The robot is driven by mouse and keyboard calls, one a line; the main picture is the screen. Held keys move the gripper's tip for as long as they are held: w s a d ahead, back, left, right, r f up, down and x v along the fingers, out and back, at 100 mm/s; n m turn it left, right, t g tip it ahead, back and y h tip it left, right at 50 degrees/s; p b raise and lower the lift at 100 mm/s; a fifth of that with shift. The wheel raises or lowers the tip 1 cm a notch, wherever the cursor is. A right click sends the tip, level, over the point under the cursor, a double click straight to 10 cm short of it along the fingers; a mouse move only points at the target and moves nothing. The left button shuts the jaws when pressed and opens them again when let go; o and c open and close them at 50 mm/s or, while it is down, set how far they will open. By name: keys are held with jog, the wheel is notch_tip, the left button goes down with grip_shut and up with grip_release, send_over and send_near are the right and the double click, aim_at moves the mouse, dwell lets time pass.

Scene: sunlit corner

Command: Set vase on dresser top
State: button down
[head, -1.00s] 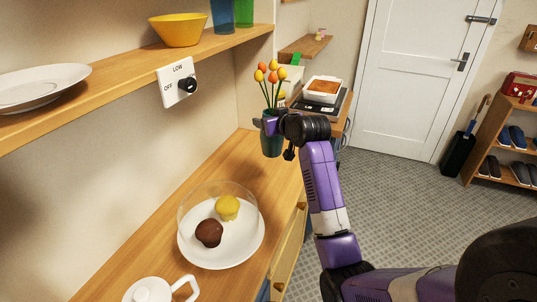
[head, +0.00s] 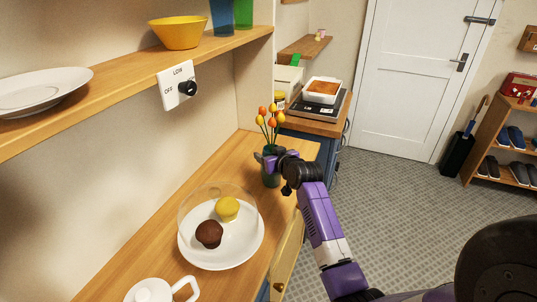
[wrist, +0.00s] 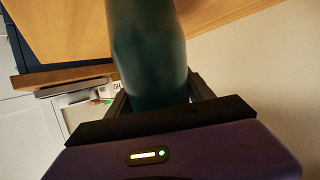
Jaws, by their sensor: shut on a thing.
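The vase (head: 271,180) is dark green and holds several orange and yellow tulips (head: 270,119). My gripper (head: 270,160) is shut around the vase's body, which is upright at the far end of the wooden dresser top (head: 240,165). In the wrist view the vase (wrist: 148,55) fills the space between the fingers of my gripper (wrist: 158,95). The vase's base is at or very near the dresser top; I cannot tell whether it touches.
A white plate (head: 245,250) with two muffins under a clear dome stands nearer on the dresser top. A white teapot (head: 150,290) is at the front. A shelf (head: 130,85) runs above on the left. A drawer or door (head: 288,258) juts out at the dresser's right side.

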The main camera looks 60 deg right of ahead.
jog(key=shift+r, duration=0.1)
jog(key=shift+c, duration=1.9)
grip_release()
jog(key=v, duration=1.2)
jog(key=shift+b, duration=0.45)
